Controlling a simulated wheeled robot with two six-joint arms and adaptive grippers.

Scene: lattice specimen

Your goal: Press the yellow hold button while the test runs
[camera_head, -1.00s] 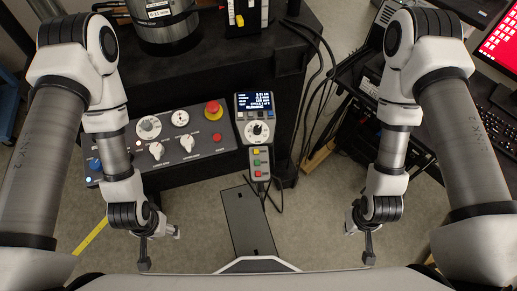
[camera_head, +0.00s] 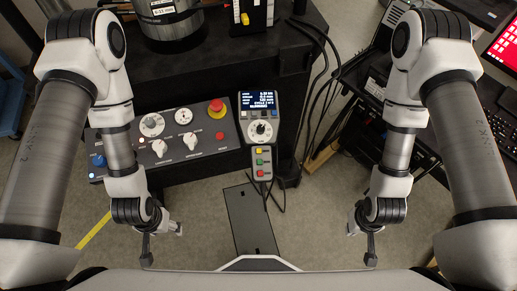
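The yellow button (camera_head: 259,151) is the top one of three on a small grey button box (camera_head: 260,164), above a green and a red button. The box hangs just below a grey handset (camera_head: 259,117) with a lit blue screen and a dial; the screen text is too small to read surely. My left gripper (camera_head: 163,245) is at lower left, below the control panel, with its fingers apart and empty. My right gripper (camera_head: 361,245) is at lower right over the floor, fingers apart and empty. Neither is touching the button box.
A dark control panel (camera_head: 205,149) with white knobs and a red emergency button (camera_head: 216,107) lies left of the handset. Black cables (camera_head: 322,85) run down at its right. A keyboard (camera_head: 498,128) and red screen are at far right. Floor space lies between the grippers.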

